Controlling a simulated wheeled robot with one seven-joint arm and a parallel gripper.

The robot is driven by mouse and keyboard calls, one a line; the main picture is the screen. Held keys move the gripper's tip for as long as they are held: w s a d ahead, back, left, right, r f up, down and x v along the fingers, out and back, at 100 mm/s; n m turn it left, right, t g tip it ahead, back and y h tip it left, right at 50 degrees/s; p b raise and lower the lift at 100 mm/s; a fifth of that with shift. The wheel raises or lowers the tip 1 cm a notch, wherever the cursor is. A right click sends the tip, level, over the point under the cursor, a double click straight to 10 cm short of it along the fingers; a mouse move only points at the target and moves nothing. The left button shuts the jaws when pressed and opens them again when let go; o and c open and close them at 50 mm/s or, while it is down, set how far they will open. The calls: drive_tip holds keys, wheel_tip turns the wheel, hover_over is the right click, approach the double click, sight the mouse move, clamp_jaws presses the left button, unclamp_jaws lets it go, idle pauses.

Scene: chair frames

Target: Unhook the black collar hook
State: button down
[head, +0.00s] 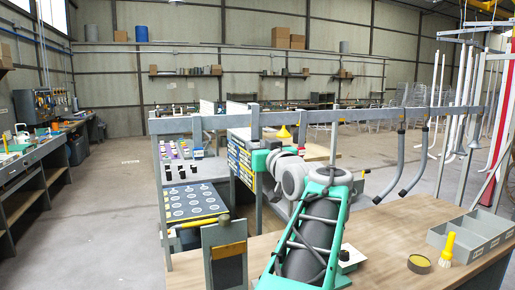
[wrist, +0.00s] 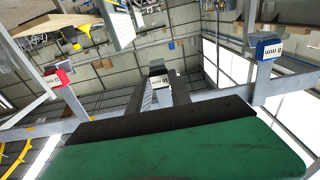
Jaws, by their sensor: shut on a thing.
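The black collar hook (wrist: 159,82) shows in the middle of the wrist view, with a black collar and a white printed tag. My gripper (wrist: 163,84) is shut on it, with one dark finger on each side. The grey rail (wrist: 222,98) runs behind the fingers. Whether the hook still rests on the rail cannot be told. In the head view the same rail (head: 370,114) crosses above the bench. My arm hides the gripper there, and I cannot pick out the black collar hook.
In the wrist view a red-collared tag (wrist: 56,78) is at left and a blue-collared tag (wrist: 268,49) at right, both near the rail.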

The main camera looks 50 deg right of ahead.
drive_tip(key=b+v, duration=0.1)
drive_tip(key=v, duration=0.1)
drive_tip(key=shift+s+a+r+b, duration=0.1)
drive_tip(key=shift+s+a+b, duration=0.1)
drive_tip(key=shift+s+b, duration=0.15)
idle(0.6)
drive_tip(key=s+a, duration=0.1)
drive_tip(key=s+b, duration=0.1)
drive_tip(key=s+a+r, duration=0.1)
drive_tip(key=s, duration=0.1)
drive_tip(key=shift+s+a+b, duration=0.1)
drive_tip(key=shift+a+b, duration=0.2)
drive_tip(key=shift+b, duration=0.05)
idle(0.3)
